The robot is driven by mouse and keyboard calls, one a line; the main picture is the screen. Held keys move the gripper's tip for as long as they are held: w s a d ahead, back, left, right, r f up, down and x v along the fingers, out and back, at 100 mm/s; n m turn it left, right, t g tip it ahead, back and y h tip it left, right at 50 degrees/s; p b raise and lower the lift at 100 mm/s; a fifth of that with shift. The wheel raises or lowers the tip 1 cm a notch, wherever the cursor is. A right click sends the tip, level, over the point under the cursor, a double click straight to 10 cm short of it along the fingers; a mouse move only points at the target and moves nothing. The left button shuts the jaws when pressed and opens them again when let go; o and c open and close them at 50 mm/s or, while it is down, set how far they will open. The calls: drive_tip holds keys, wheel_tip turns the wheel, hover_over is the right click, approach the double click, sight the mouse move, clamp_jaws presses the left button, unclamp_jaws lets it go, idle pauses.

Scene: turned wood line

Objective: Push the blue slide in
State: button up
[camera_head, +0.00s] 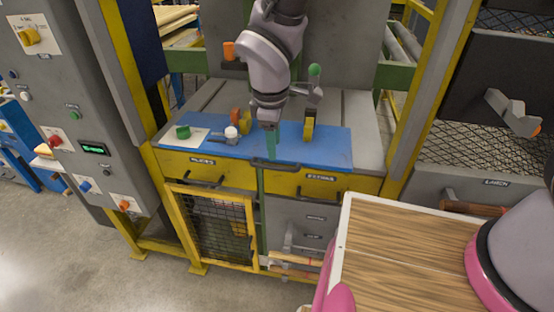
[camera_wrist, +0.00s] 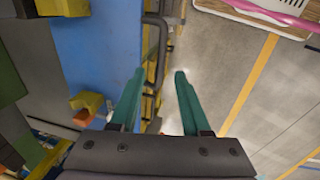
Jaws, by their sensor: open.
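The blue slide (camera_head: 335,148) is a wide flat blue panel on the bench top, reaching the front edge above the yellow drawer fronts. A dark bar handle (camera_head: 277,166) sits at the middle of its front edge. The panel (camera_wrist: 95,45) fills the left of the wrist view, with the handle (camera_wrist: 152,60) along its edge. My gripper (camera_head: 270,150) points down over the front edge, close to the handle. In the wrist view my teal fingers (camera_wrist: 158,73) are apart, with the handle showing between them. Whether they touch it I cannot tell.
A green part (camera_head: 183,132), a white-knobbed clamp (camera_head: 231,132) and a yellow block (camera_head: 309,131) stand at the panel. Yellow drawers (camera_head: 318,185) and a mesh door (camera_head: 220,225) are below. A grey control cabinet (camera_head: 85,110) is left. My wood-topped tray (camera_head: 395,255) is at lower right.

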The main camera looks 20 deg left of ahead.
sight(275, 166)
drive_tip(key=f, duration=0.4)
drive_tip(key=w+f, duration=0.1)
drive_tip(key=f, duration=0.1)
drive_tip(key=shift+a+f, duration=0.1)
drive_tip(key=shift+f, duration=0.3)
clamp_jaws()
drive_tip(key=shift+w, duration=0.1)
idle(0.9)
